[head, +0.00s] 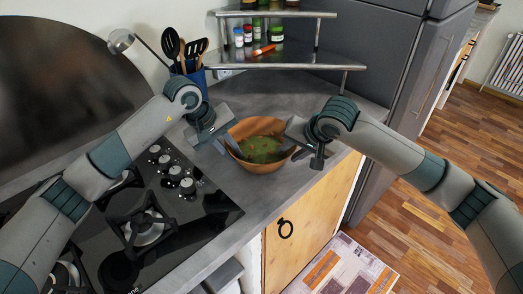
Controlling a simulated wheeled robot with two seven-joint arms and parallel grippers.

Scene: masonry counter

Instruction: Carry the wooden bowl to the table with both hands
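The wooden bowl (247,163) is brown with something green inside. It sits upright on the grey counter (285,201), beside the stove. My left gripper (222,142) is at the bowl's left rim, and my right gripper (303,150) is at its right rim. The fingertips are small and partly hidden by the gripper bodies, so I cannot tell whether either one is open or shut on the rim. No table shows in this view.
A black gas stove (190,228) lies left of the bowl. A blue utensil holder (196,80) and a metal corner shelf (290,60) with jars stand behind. A grey fridge (405,60) rises at the back right. Wooden floor (455,160) is open to the right, with a patterned rug (345,268) below.

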